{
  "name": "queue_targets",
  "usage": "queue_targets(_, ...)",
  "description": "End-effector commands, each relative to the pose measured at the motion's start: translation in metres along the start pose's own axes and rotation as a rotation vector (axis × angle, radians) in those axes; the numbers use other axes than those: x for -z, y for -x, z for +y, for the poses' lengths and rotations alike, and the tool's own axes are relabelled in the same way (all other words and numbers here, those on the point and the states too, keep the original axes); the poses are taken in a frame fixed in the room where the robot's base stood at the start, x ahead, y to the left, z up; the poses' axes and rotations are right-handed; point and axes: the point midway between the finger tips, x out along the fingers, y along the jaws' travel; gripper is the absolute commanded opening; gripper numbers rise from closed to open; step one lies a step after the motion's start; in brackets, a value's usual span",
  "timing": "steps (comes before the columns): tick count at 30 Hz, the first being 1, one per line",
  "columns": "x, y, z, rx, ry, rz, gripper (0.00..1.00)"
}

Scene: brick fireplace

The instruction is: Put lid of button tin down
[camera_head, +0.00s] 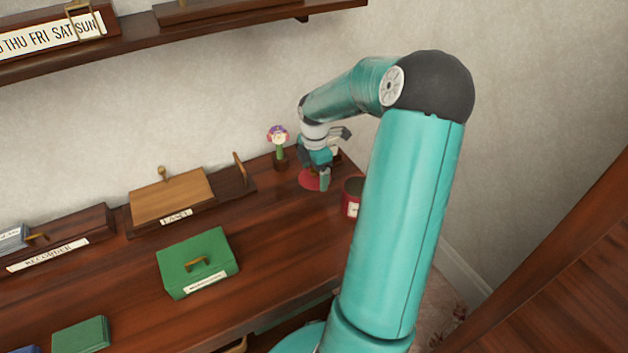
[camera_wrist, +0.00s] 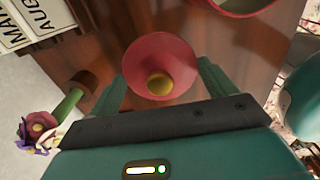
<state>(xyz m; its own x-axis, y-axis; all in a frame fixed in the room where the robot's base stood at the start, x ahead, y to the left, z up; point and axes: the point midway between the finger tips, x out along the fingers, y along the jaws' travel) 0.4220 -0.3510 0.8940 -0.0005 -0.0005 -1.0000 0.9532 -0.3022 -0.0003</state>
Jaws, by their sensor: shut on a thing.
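The lid is a red disc with a round yellow knob, and it shows in the wrist view (camera_wrist: 148,50) between my fingers. My gripper (camera_wrist: 162,82) is shut on it, apparently by the knob. In the head view the lid (camera_head: 309,180) is a red patch under my gripper (camera_head: 319,175), low over the back right of the wooden desk top. I cannot tell whether the lid touches the wood. The red button tin (camera_head: 351,209) stands open to the right of the lid, partly hidden by my arm. Its rim also shows at the top of the wrist view (camera_wrist: 243,11).
A potted flower (camera_head: 278,150) stands just left of my gripper, near the wall. A green box (camera_head: 185,262), a wooden box (camera_head: 165,195) and a recorder box (camera_head: 85,232) lie further left. A shelf (camera_head: 190,38) runs above. Bare wood lies in front of the lid.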

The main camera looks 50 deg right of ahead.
Motion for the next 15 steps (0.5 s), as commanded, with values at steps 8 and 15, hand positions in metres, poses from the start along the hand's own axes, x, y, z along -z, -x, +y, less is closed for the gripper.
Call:
queue_targets(8, -0.014, -0.038, 0.030, 0.001, 0.000, 0.001, 0.62)
queue_targets(15, -0.018, -0.057, 0.037, 0.004, 0.000, 0.002, 0.62)
